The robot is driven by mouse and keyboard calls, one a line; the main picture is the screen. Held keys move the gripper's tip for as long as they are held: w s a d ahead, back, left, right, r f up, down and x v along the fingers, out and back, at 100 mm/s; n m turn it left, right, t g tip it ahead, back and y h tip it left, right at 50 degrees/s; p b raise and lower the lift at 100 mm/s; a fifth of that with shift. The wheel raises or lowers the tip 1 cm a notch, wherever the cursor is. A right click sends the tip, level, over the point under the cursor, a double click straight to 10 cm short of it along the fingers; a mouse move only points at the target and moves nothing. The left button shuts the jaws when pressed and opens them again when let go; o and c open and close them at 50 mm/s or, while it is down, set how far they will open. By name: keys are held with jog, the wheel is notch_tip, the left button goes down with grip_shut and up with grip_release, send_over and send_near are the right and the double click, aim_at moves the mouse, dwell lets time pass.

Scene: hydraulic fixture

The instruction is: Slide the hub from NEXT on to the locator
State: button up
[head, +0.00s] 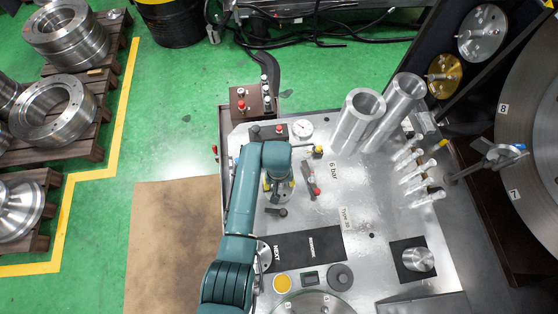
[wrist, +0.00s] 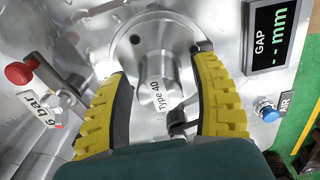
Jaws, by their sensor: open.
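My gripper (head: 281,190) points down over the left part of the fixture plate in the head view. In the wrist view its yellow-padded fingers (wrist: 160,65) are open and nothing is gripped. Between and beyond them stands a round silver post (wrist: 157,64) on a wide round base, with a "Type 40" label; it appears to be the locator. I cannot tell how far the fingers are from it. A round metal part (head: 263,254), perhaps the hub, shows at the NEXT end of the black mat (head: 308,246); my arm partly hides it.
A silver cylinder (head: 419,260) sits on a black square. A red-knobbed lever (wrist: 22,73), a GAP display (wrist: 271,35) and a blue AIR button (wrist: 266,112) flank the post.

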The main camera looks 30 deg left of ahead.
notch_tip(320, 180, up, 12)
jog(key=shift+f, duration=0.15)
jog(key=w+d+r+m+t, duration=0.3)
jog(key=w+d+r+t, duration=0.2)
jog(key=d+r, duration=0.45)
jog(key=w+d+r+m+t, duration=0.2)
jog(key=w+d+r+t, duration=0.35)
jog(key=d+r, duration=0.35)
jog(key=s+d+r+m+t, duration=0.1)
jog(key=s+r+t, duration=0.3)
jog(key=r, duration=0.6)
jog(key=s+d+r+m+t+p, duration=0.1)
jog(key=s+r+t, duration=0.3)
jog(key=r, duration=0.7)
jog(key=s+d+r+m+t, duration=0.1)
jog(key=s+r+t, duration=0.25)
jog(key=r, duration=0.65)
notch_tip(320, 180, up, 31)
jog(key=p, duration=3.1)
jog(key=shift+w, duration=0.3)
